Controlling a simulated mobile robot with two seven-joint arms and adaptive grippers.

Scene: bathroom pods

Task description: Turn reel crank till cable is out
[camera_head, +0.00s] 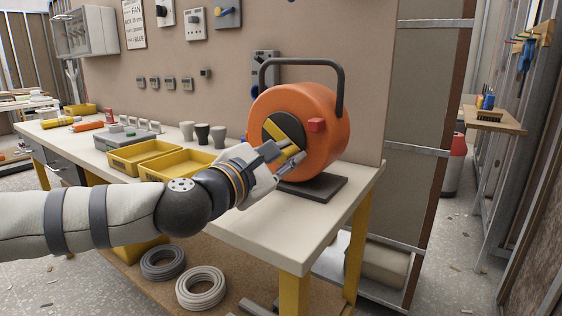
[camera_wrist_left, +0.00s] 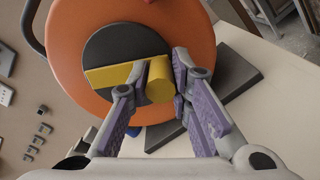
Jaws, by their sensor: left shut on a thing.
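An orange cable reel (camera_head: 325,110) with a dark carrying handle stands on a dark base plate (camera_head: 318,189) near the right end of the workbench. Its crank is a yellow arm (camera_head: 289,128) on a dark round hub, with a yellow knob (camera_wrist_left: 159,80) that shows in the left wrist view. My left gripper (camera_head: 284,152) is at the crank, its fingers on both sides of the knob. In the left wrist view my left gripper (camera_wrist_left: 163,88) is shut on the knob. No cable shows coming out of the reel. My right gripper is not in view.
The pale workbench (camera_head: 245,232) has yellow trays (camera_head: 187,178) and several cups (camera_head: 203,133) left of the reel. A panel wall rises behind it. Cable coils (camera_head: 201,287) lie on the lower shelf. The bench's front right corner is clear.

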